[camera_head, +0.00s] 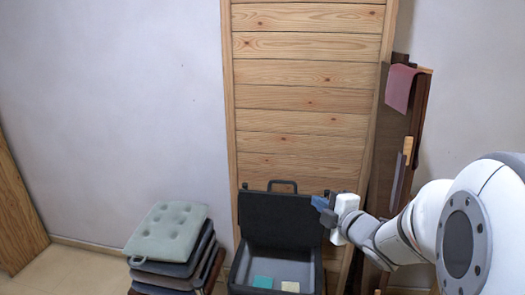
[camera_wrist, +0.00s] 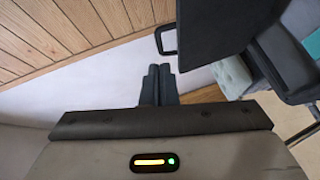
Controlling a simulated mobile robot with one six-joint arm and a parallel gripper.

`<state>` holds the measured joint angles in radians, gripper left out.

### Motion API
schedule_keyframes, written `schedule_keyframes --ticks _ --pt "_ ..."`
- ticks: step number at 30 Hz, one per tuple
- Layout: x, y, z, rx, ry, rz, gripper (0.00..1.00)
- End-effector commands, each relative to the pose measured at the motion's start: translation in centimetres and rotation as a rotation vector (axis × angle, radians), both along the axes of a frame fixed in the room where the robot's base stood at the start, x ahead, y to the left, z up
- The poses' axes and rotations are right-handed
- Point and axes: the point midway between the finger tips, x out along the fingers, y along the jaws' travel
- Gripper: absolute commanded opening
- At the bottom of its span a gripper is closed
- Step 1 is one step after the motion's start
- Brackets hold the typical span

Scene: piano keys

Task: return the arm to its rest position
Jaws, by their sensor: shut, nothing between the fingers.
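My white arm reaches in from the right in the head view. My gripper (camera_head: 325,210) is in front of the open lid of a dark case, with its blue-grey fingers pointing left. The wrist view shows the two fingers (camera_wrist: 159,85) side by side and touching, with nothing between them. The gripper is apart from the case as far as I can see. The part of the case behind the fingers is hidden in the head view.
The open dark case (camera_head: 268,218) holds a teal block (camera_head: 263,282) and a pale yellow block (camera_head: 290,286). A stack of cushions (camera_head: 170,235) stands left of it. Behind is a wooden panel (camera_head: 300,100); dark boards (camera_head: 395,140) lean at right. The upper left is bare wall.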

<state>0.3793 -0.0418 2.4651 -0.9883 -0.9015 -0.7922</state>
Motion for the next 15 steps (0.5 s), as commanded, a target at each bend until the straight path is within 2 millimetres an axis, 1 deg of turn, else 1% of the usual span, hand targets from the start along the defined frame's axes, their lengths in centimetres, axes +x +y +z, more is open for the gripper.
schedule_keyframes --ticks 1,4,8,11,14,15 --pt "0.1 -0.4 0.2 0.025 0.046 -0.073 0.0" --pt "-0.3 -1.9 -0.1 0.109 0.16 -0.25 0.0" --pt "-2.0 -3.2 -0.8 0.244 0.31 -0.472 0.0" --pt "-4.2 -3.6 -1.7 0.365 0.432 -0.636 0.0" --pt "-7.0 -3.3 -2.7 0.49 0.561 -0.789 0.0" --pt "-8.3 -3.0 -3.0 0.54 0.616 -0.848 0.0"
